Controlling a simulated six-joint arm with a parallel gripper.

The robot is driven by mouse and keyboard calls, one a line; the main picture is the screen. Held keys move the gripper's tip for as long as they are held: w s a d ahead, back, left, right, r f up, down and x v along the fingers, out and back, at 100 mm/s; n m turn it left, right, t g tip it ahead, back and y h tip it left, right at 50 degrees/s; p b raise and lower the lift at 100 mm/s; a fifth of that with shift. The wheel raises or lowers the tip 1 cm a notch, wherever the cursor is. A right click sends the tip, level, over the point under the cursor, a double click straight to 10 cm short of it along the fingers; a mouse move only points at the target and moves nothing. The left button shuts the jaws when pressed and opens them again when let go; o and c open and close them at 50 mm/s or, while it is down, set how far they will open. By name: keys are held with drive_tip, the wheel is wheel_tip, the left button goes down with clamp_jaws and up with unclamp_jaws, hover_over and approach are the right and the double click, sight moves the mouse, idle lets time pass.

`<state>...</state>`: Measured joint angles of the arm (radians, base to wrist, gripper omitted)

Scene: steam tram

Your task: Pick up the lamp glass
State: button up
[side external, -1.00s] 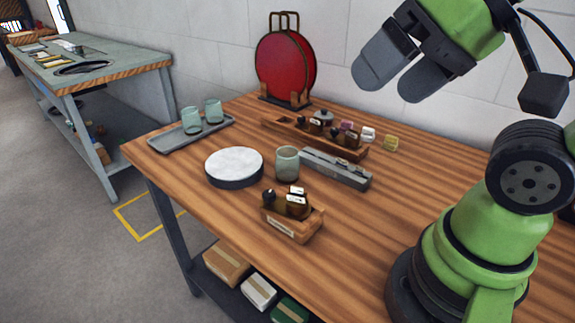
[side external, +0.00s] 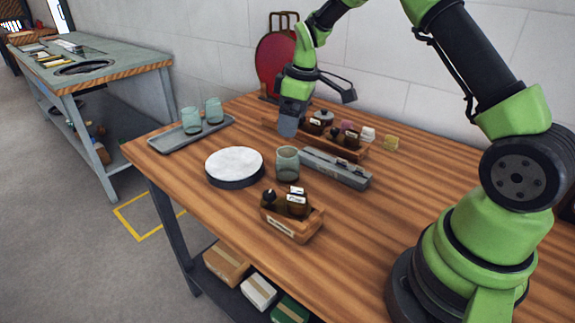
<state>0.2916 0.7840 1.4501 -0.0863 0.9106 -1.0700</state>
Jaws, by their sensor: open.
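A greenish see-through lamp glass (side external: 287,163) stands upright on the wooden table, between the white-topped round pad and the grey metal bar. Two similar glasses, one on the left (side external: 191,120) and one on the right (side external: 213,110), stand on the grey tray (side external: 163,142) at the table's back left. My gripper (side external: 288,127) points down above the table, above and just behind the single glass in the picture. It is open and appears empty, with its fingers overlapping from this angle. I cannot tell its exact height over the glass.
The round pad (side external: 234,165) lies left of the single glass and the metal bar (side external: 335,168) right of it. A wooden box with bottles (side external: 292,225) stands in front. A long wooden rack (side external: 345,151) and red discs (side external: 271,62) are behind.

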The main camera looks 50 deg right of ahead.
sight(286, 159)
drive_tip(key=f, duration=0.4)
drive_tip(key=w+f, duration=0.1)
drive_tip(key=f, duration=0.3)
drive_tip(key=w+f, duration=0.1)
drive_tip(key=f, duration=0.2)
drive_tip(key=shift+f, duration=0.4)
drive_tip(key=c, duration=1)
